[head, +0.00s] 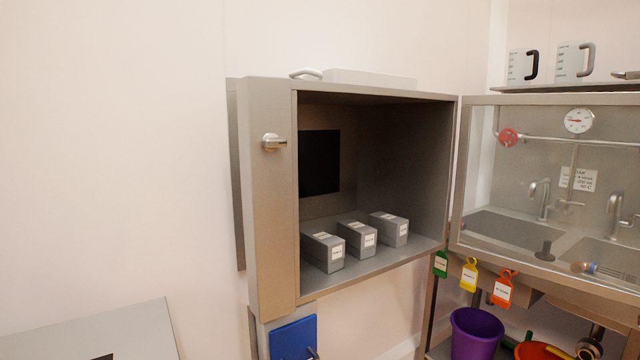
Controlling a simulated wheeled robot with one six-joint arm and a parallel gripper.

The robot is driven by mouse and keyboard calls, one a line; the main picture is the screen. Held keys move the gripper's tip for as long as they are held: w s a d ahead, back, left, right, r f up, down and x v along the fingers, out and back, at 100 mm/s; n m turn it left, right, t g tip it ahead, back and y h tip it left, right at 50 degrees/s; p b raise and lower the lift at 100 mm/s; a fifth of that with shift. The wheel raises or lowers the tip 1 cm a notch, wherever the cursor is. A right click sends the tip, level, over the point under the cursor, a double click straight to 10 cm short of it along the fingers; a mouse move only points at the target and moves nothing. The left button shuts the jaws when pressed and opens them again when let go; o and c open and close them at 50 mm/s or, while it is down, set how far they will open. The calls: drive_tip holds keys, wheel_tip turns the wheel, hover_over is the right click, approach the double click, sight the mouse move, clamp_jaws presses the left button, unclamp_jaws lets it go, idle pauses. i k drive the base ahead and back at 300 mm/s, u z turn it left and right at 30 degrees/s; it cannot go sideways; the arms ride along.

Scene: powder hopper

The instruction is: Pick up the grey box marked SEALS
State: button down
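Three grey boxes with white labels stand in a row on the floor of an open metal cabinet (272,200). They are the left box (314,248), the middle box (350,235) and the right box (382,225). The labels face the front, but their print is too small to read, so I cannot tell which one is marked SEALS. The boxes stand apart with narrow gaps between them. My gripper is not in view.
A latch handle (274,142) sticks out from the cabinet's left front. A metal-framed panel (458,180) stands at its right, with sinks and taps behind. Coloured tags (468,275) hang below. A purple bucket (474,332) is lower right. The cabinet's opening is clear.

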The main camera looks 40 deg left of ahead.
sight(325, 251)
drive_tip(key=u, duration=1.65)
drive_tip(key=k, duration=0.5)
drive_tip(key=z, duration=1.9)
drive_tip(key=i, duration=1.05)
drive_tip(key=u, duration=2.3)
